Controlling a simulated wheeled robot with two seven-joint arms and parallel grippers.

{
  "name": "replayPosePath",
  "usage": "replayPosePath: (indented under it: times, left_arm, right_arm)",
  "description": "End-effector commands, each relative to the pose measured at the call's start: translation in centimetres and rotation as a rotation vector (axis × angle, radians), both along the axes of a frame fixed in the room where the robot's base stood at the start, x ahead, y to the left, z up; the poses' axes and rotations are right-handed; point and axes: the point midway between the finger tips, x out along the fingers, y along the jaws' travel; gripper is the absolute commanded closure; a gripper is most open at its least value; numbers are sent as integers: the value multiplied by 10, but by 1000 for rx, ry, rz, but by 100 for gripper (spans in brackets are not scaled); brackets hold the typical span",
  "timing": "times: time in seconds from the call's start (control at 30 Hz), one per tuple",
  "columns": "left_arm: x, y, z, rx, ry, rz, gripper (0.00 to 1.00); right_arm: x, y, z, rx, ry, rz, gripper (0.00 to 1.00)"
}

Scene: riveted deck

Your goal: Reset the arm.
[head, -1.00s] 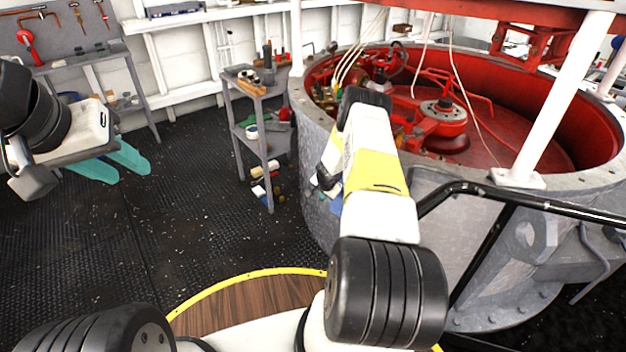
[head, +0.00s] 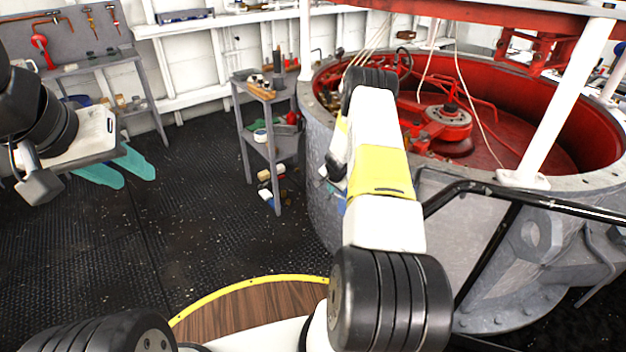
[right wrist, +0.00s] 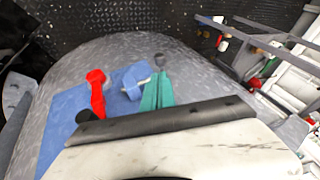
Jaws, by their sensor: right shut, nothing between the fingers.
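My left gripper (head: 122,175) hangs at the left of the head view, over the black floor. Its two teal fingers are apart, with nothing between them. My right arm (head: 378,165), white with a yellow band, reaches forward in front of the grey drum's wall, and hides its own gripper in the head view. In the right wrist view my right gripper (right wrist: 157,92) shows two teal fingertips close together, shut and empty. Beyond them are a red-handled item (right wrist: 97,95) and a blue item (right wrist: 132,82) on a grey surface with a blue sheet (right wrist: 62,118).
The large grey drum (head: 322,190) with a red interior stands at the right. A black railing (head: 500,190) runs in front of it. A grey shelf cart (head: 245,130) stands left of the drum. A tool bench (head: 150,75) is at the far left. Floor between is open.

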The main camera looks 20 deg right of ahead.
Motion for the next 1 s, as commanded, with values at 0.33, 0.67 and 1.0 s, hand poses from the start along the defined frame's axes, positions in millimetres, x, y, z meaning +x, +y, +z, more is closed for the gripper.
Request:
replayPosePath:
  times: [0.33, 0.67, 1.0]
  left_arm:
    - [0, 0, 0, 0, 0, 0, 64]
    - [0, 0, 0, 0, 0, 0, 64]
    - [0, 0, 0, 0, 0, 0, 64]
  right_arm:
    - [-4, -6, 19, 0, 1, 1, 100]
    - [-3, -5, 19, 0, 0, 2, 100]
    - [9, 45, 164, 23, -73, 179, 100]
